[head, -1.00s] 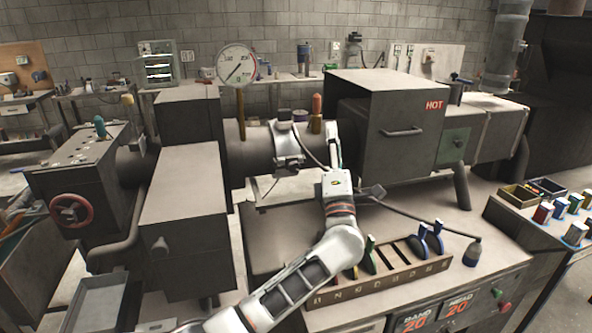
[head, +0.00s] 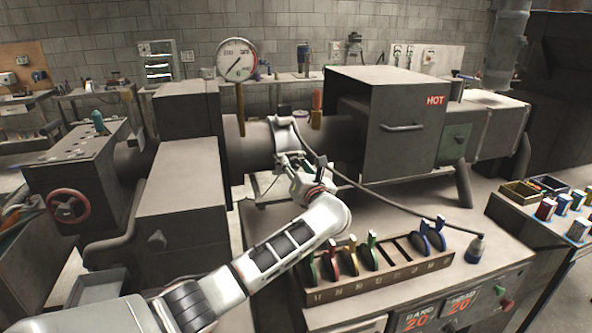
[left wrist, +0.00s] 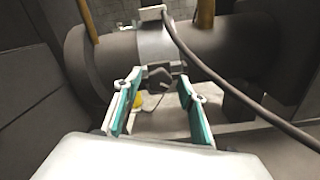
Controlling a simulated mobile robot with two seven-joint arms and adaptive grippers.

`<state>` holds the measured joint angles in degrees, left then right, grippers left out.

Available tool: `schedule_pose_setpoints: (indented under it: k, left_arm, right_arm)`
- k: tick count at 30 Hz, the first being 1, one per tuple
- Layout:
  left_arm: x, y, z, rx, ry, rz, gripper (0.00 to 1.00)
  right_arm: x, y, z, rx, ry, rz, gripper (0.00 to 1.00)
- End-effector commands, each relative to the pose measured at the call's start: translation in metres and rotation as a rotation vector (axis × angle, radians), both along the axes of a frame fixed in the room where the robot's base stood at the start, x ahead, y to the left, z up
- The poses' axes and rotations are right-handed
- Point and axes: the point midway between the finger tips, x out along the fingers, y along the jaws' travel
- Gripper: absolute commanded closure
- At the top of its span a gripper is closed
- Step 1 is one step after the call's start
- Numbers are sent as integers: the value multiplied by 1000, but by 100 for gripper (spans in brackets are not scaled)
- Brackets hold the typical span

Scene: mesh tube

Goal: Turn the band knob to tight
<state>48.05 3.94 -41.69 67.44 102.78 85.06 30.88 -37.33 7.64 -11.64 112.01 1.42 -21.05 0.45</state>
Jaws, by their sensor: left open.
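The metal band (head: 284,133) wraps around the dark horizontal barrel. In the left wrist view, the dark band knob (left wrist: 159,78) sits at the band's lower front, and it lies between my fingertips in the picture. My left gripper (head: 288,162) is just below and in front of the band in the head view. In the left wrist view, my left gripper (left wrist: 160,92) is open, with one teal-lined finger on each side of the knob. I cannot tell whether either finger touches it. In the head view the knob is mostly hidden by the gripper. My right gripper is not in view.
A cable (head: 390,206) runs from the band across the bench top to a dark plug (head: 475,248). The box marked HOT (head: 385,120) stands right of the band. A slotted rack (head: 385,275) with coloured-handled discs is in front. A dial gauge (head: 236,60) stands above the barrel.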

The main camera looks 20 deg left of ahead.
Motion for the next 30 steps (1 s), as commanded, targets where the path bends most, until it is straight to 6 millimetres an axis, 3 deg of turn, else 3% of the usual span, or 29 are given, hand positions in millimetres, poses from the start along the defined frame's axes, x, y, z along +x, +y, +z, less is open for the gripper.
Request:
schedule_pose_setpoints:
  k: [11,16,30]
  left_arm:
    - [6,4,1,1,0,-1,59]
    - [6,4,1,1,1,-1,98]
    - [5,3,-1,47,36,-1,98]
  right_arm:
    - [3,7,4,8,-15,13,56]
    - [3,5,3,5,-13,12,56]
    - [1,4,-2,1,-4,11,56]
